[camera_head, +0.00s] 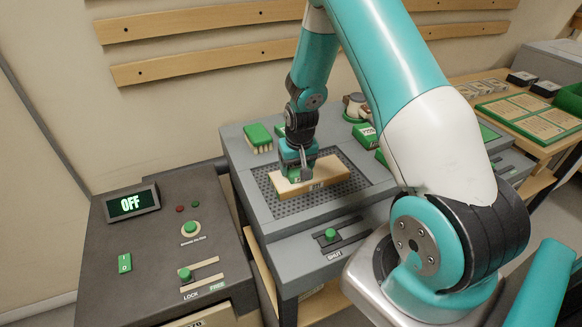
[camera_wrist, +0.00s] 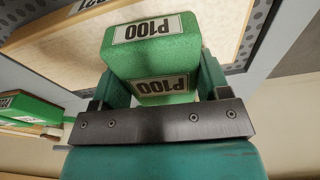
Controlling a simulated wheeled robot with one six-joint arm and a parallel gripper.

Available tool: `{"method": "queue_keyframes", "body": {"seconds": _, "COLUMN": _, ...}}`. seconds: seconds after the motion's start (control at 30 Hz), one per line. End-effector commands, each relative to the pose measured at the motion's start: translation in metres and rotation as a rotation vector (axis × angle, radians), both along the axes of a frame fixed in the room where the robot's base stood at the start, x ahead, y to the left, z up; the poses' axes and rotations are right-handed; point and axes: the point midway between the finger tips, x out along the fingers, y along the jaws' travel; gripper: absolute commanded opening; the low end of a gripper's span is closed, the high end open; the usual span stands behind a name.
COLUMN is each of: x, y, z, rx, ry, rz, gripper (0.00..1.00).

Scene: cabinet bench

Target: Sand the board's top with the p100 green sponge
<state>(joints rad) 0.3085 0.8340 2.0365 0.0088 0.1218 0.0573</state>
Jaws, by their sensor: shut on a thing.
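The green sponge (camera_wrist: 152,50), labelled P100 on two faces, is held between the jaws of my gripper (camera_wrist: 160,95) in the wrist view. In the head view my gripper (camera_head: 298,172) is over the left part of the wooden board (camera_head: 325,172), and only a bit of green shows below it. The board lies on the dark perforated panel (camera_head: 272,205) of the grey bench. In the wrist view the board (camera_wrist: 75,50) fills the area behind the sponge. I cannot tell whether the sponge touches the board's top.
A green brush (camera_head: 258,136) stands at the bench's back left. Other green blocks (camera_head: 366,134) sit right of the arm. At left is a dark console with a display (camera_head: 131,203) reading OFF. A drawer front (camera_head: 325,246) reads SHUT. A side table (camera_head: 530,118) holds a green-edged board.

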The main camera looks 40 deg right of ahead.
Motion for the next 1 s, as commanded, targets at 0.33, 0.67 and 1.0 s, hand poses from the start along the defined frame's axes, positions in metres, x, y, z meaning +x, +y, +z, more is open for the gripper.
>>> {"method": "queue_keyframes", "body": {"seconds": 0.33, "x": -0.006, "y": -0.022, "z": -0.002, "rx": -0.001, "ry": 0.000, "rz": -0.001, "gripper": 0.43}}
{"method": "queue_keyframes", "body": {"seconds": 0.67, "x": -0.014, "y": -0.047, "z": -0.001, "rx": -0.002, "ry": 0.002, "rz": -0.004, "gripper": 0.44}}
{"method": "queue_keyframes", "body": {"seconds": 1.0, "x": -0.017, "y": -0.060, "z": -0.001, "rx": -0.001, "ry": 0.000, "rz": -0.002, "gripper": 0.44}}
